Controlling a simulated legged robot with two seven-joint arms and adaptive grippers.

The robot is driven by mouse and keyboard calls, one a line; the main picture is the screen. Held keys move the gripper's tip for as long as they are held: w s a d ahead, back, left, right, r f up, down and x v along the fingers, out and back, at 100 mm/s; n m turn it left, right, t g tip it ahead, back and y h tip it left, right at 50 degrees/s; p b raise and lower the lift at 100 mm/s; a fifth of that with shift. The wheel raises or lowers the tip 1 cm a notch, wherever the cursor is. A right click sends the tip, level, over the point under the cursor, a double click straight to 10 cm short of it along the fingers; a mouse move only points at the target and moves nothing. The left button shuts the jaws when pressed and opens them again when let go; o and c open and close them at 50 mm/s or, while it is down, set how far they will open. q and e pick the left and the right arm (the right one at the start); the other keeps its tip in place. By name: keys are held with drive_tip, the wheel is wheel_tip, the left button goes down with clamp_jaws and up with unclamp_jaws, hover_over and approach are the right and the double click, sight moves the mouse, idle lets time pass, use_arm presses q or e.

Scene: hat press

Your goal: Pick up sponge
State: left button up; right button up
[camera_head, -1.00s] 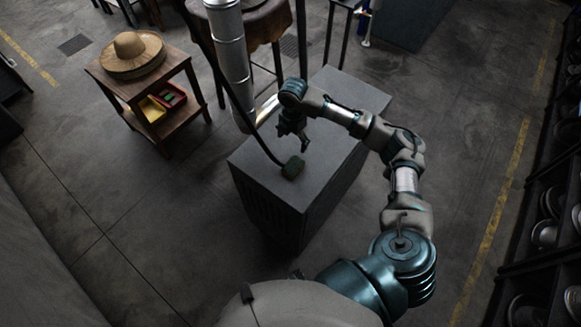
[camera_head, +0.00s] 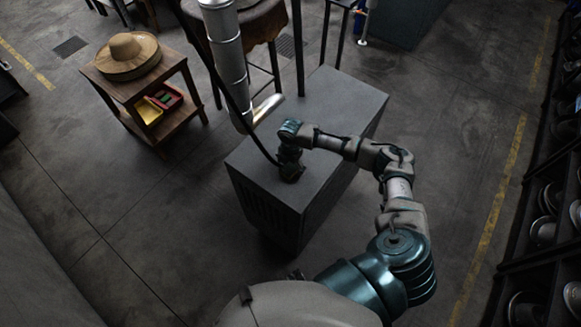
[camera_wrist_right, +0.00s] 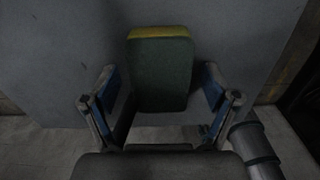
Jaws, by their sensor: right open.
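The sponge (camera_wrist_right: 162,72) is a green block with a yellow edge. In the right wrist view it lies on the grey cabinet top, between the two fingers of my right gripper (camera_wrist_right: 160,100). The fingers are open, one on each side of it, and a gap shows at least beside its left side. In the head view my right gripper (camera_head: 290,172) is low over the near part of the grey cabinet (camera_head: 345,100) and hides most or all of the sponge. My left gripper is not in view.
A metal pipe (camera_head: 225,50) and a dark hose come down beside the cabinet's left edge. A wooden stand (camera_head: 180,62) at the left holds straw hats (camera_head: 130,52) and yellow and red trays (camera_head: 148,111). Shelves with metal pans line the right side. The cabinet's far top is clear.

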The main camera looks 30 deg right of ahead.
sight(291, 165)
drive_tip(key=shift+d+f, duration=0.1)
drive_tip(key=shift+f, duration=0.05)
drive_tip(key=shift+c, duration=0.2)
drive_tip(key=c, duration=0.8)
drive_tip(key=shift+o, duration=0.2)
drive_tip(key=shift+r, duration=0.8)
wheel_tip(291, 165, up, 2)
drive_tip(key=shift+r, duration=0.15)
drive_tip(key=s+a+r, duration=0.1)
drive_tip(key=s+a, duration=1)
drive_tip(key=shift+s+r, duration=0.15)
drive_tip(key=shift+s, duration=0.15)
